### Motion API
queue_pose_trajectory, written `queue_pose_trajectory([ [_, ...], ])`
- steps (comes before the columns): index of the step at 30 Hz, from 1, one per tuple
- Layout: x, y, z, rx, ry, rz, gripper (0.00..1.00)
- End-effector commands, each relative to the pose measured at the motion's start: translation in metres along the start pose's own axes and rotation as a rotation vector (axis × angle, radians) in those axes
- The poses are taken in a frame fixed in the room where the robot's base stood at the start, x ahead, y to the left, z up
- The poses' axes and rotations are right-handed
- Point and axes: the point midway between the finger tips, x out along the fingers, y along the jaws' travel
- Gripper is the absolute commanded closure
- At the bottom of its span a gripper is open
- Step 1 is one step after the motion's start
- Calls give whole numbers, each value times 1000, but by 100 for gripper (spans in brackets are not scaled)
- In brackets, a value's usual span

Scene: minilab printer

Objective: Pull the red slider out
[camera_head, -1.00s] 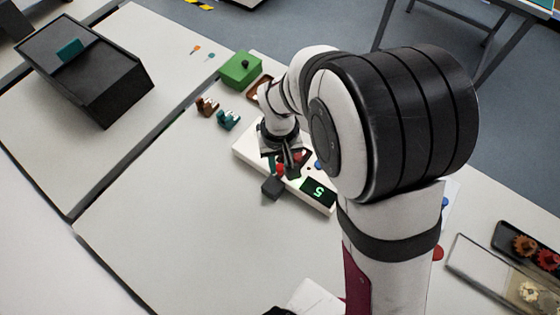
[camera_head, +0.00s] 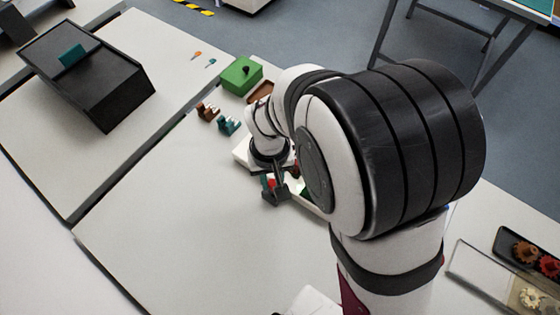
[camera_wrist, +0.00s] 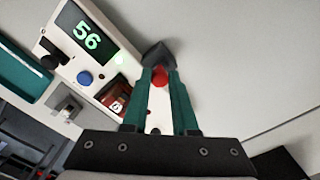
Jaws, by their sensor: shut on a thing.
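The red slider (camera_wrist: 160,78) shows as a small red piece between the teal fingers of my gripper (camera_wrist: 160,84) in the wrist view. The fingers are shut on it. A dark grey block (camera_wrist: 157,55) lies just beyond the fingertips. In the head view, the red piece (camera_head: 272,184) shows beside my gripper (camera_head: 275,179), close to the dark block (camera_head: 275,195) at the panel's near edge. My arm hides much of the panel in the head view.
The panel also has a blue button (camera_wrist: 84,78), a red switch (camera_wrist: 116,106) and a black knob (camera_wrist: 53,61). A green box (camera_head: 240,76) and small brown (camera_head: 207,111) and teal (camera_head: 229,126) parts stand behind left. The table in front is clear.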

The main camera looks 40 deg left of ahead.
Motion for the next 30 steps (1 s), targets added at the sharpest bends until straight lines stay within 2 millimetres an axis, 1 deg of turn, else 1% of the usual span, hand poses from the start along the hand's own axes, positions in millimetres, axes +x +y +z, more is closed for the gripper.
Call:
queue_pose_trajectory([
  [2, 0, -4, 2, 4, -6, -6, 100],
  [3, 0, -4, 2, 5, -7, -6, 68],
  [7, 1, -3, 2, 4, -6, -5, 45],
  [8, 1, -3, 2, 4, -6, -5, 43],
  [16, 0, -2, 1, 3, -4, -4, 43],
  [19, -9, -2, 0, 2, -1, -4, 43],
  [20, -14, -2, 0, 3, 0, -4, 43],
  [23, -41, -2, 0, 3, 2, -5, 43],
  [27, -88, -2, -1, 3, 4, -6, 43],
  [30, -117, -2, 0, 3, 2, -5, 43],
])
